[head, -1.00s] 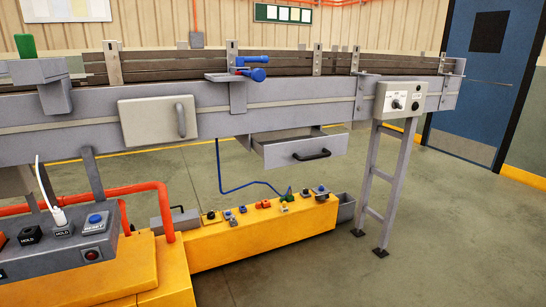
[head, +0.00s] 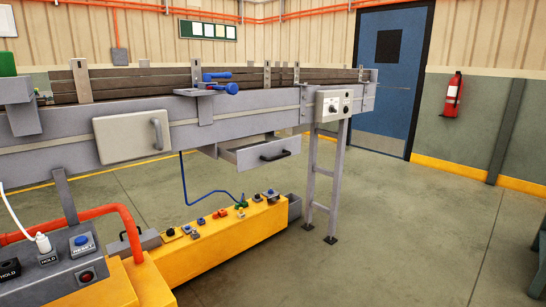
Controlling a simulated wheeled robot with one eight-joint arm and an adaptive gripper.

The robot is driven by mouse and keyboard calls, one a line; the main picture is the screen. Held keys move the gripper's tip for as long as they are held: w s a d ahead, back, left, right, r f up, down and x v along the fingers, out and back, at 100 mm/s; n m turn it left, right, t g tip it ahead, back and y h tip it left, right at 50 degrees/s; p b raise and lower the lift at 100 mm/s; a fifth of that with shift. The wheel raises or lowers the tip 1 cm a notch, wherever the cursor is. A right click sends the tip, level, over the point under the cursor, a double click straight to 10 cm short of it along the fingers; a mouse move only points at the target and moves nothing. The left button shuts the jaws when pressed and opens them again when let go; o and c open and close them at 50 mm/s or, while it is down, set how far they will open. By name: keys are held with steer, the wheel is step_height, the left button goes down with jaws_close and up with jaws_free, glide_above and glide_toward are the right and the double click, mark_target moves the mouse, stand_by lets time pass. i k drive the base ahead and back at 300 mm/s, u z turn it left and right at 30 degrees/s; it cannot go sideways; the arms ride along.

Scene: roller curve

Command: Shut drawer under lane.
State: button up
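The drawer (head: 259,154) hangs under the lane (head: 240,112) and is pulled out, with its open top showing behind the front panel. Its front is grey with a dark handle (head: 275,155). The lane is a long grey conveyor frame with dark rollers or slats along its top. My gripper is not in view, and nothing touches the drawer.
A yellow base (head: 215,240) with several small buttons runs below the lane. Orange pipes (head: 110,212) and a reset button box (head: 60,265) stand at the lower left. A support leg (head: 325,185) stands right of the drawer.

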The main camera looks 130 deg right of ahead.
mark_target(248, 152)
steer(key=z, duration=4.85)
steer(key=i, duration=1)
steer(key=u, duration=0.1)
